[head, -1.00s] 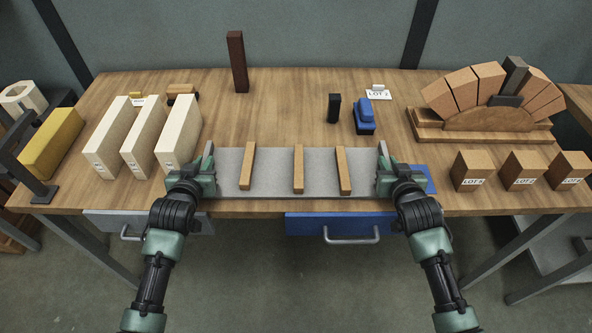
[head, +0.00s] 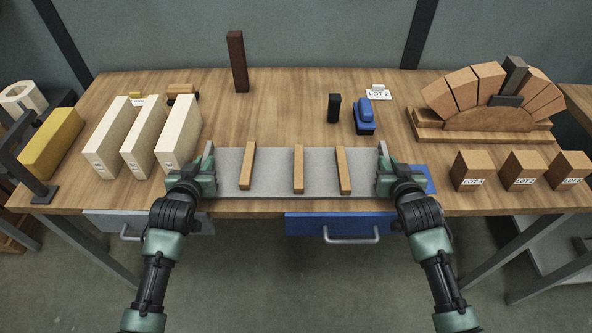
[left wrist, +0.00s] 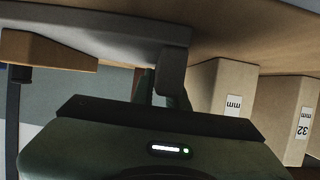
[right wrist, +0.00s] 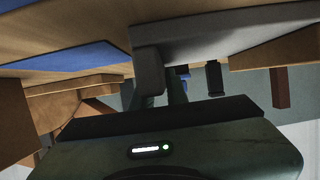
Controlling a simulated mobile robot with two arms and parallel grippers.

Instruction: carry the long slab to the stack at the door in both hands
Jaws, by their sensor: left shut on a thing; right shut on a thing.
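The long grey slab (head: 271,180) lies level at the front of the workbench, with three thin wooden strips (head: 298,170) across it. My left gripper (head: 208,165) is shut on the slab's left end. My right gripper (head: 382,162) is shut on its right end. The slab's end also shows in the left wrist view (left wrist: 110,38) and in the right wrist view (right wrist: 200,32). I cannot tell whether the slab touches the bench top. No stack at a door can be made out.
Pale blocks (head: 140,138) stand left of the slab and labelled brown blocks (head: 521,170) stand right. A brick arch (head: 490,92) sits back right. A dark red post (head: 238,62), a black block (head: 334,108) and a blue tool (head: 364,117) stand behind.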

